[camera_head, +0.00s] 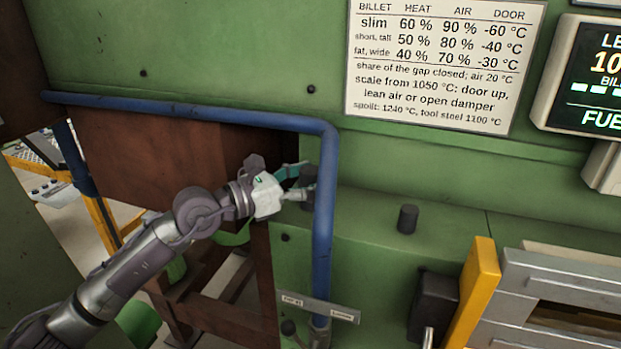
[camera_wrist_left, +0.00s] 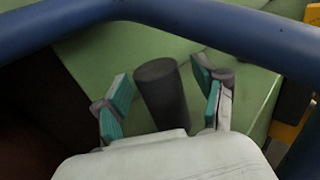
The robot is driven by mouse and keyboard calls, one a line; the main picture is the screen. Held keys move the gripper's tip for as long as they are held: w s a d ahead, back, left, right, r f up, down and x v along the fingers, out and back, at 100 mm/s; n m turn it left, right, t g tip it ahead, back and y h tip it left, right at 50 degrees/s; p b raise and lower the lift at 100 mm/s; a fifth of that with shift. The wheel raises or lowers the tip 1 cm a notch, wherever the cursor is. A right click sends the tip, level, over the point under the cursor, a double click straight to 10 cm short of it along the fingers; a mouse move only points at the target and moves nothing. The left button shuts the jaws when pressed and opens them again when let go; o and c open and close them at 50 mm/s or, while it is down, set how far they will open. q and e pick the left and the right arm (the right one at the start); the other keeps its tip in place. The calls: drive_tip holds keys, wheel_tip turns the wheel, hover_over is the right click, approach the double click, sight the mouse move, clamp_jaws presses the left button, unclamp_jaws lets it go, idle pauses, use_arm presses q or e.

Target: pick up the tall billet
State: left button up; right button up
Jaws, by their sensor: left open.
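A dark grey cylindrical billet (camera_wrist_left: 165,95) stands between the two teal-padded fingers in the left wrist view, with a gap visible on both sides. In the head view this billet (camera_head: 308,176) is at the gripper's tip, partly hidden by the fingers and close to the blue pipe. My left gripper (camera_head: 298,184) is open around it, reaching in from the left. A second dark billet (camera_head: 408,218) stands upright on the green ledge farther right. My right gripper is not in view.
A blue pipe (camera_head: 323,225) bends down just right of my left gripper and also crosses the top of the wrist view (camera_wrist_left: 200,17). The green ledge (camera_head: 365,215) is clear between the billets. A yellow post (camera_head: 475,290) and dark box (camera_head: 434,298) stand at the lower right.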

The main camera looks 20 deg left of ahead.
use_arm(q)
drive_tip(key=c, duration=0.4)
clamp_jaws()
drive_tip(key=shift+r, duration=0.1)
drive_tip(key=shift+r, duration=0.15)
